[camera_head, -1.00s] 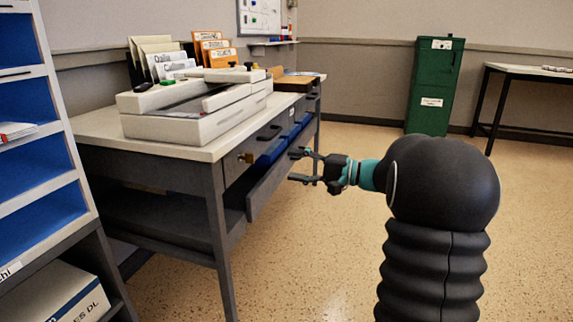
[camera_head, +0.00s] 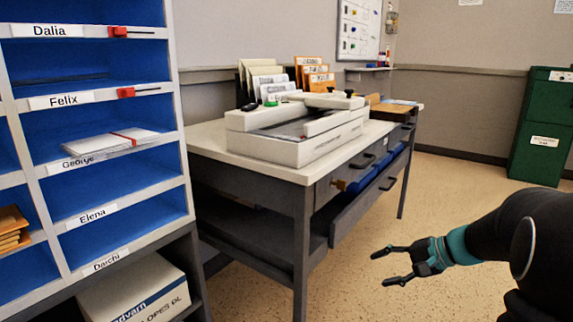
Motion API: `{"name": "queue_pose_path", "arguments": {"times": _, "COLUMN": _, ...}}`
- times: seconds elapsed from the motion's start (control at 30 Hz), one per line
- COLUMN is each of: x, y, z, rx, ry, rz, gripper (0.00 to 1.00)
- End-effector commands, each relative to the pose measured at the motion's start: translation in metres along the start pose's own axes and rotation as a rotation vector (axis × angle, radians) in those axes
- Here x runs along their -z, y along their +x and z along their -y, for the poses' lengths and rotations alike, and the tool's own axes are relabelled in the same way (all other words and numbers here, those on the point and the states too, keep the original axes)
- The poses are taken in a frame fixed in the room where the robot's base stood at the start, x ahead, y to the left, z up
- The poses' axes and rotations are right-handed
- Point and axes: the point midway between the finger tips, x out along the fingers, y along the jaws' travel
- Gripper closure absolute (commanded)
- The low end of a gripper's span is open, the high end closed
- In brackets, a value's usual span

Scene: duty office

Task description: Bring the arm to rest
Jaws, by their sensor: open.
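My gripper (camera_head: 388,267) is open and empty. Its two dark fingers point left, apart from each other, over the open floor. It is to the right of the grey desk (camera_head: 304,250) and in front of its drawers, with a visible gap in the picture between the fingers and the desk. My arm reaches in from the right edge, dark with a teal band near the gripper. Nothing is between the fingers.
A blue pigeonhole shelf (camera_head: 118,219) with name labels stands at left, with a white box (camera_head: 130,300) below. A desk drawer (camera_head: 370,205) appears pulled out. A white machine (camera_head: 300,150) sits on the desk. A green cabinet (camera_head: 541,150) stands at back right. Speckled floor is clear.

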Motion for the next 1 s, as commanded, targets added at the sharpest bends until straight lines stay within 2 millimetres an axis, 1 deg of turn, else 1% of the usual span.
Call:
{"name": "queue_pose_path", "arguments": {"times": 0.03, "x": -0.022, "y": -0.004, "z": -0.005, "rx": -0.086, "ry": -0.023, "rz": -0.006, "gripper": 0.44}}
{"name": "queue_pose_path", "arguments": {"times": 0.1, "x": -0.047, "y": -0.008, "z": -0.019, "rx": -0.207, "ry": -0.059, "rz": -0.021, "gripper": 0.44}}
{"name": "queue_pose_path", "arguments": {"times": 0.2, "x": -0.078, "y": -0.018, "z": -0.034, "rx": -0.356, "ry": -0.129, "rz": -0.048, "gripper": 0.44}}
{"name": "queue_pose_path", "arguments": {"times": 0.33, "x": -0.113, "y": -0.036, "z": -0.046, "rx": -0.514, "ry": -0.243, "rz": -0.093, "gripper": 0.44}}
{"name": "queue_pose_path", "arguments": {"times": 0.47, "x": -0.144, "y": -0.055, "z": -0.051, "rx": -0.637, "ry": -0.373, "rz": -0.143, "gripper": 0.44}}
{"name": "queue_pose_path", "arguments": {"times": 0.63, "x": -0.179, "y": -0.081, "z": -0.050, "rx": -0.751, "ry": -0.558, "rz": -0.210, "gripper": 0.44}}
{"name": "queue_pose_path", "arguments": {"times": 0.77, "x": -0.205, "y": -0.099, "z": -0.043, "rx": -0.800, "ry": -0.704, "rz": -0.253, "gripper": 0.44}}
{"name": "queue_pose_path", "arguments": {"times": 0.87, "x": -0.225, "y": -0.109, "z": -0.035, "rx": -0.810, "ry": -0.796, "rz": -0.277, "gripper": 0.44}}
{"name": "queue_pose_path", "arguments": {"times": 1.0, "x": -0.249, "y": -0.118, "z": -0.018, "rx": -0.774, "ry": -0.883, "rz": -0.309, "gripper": 0.44}}
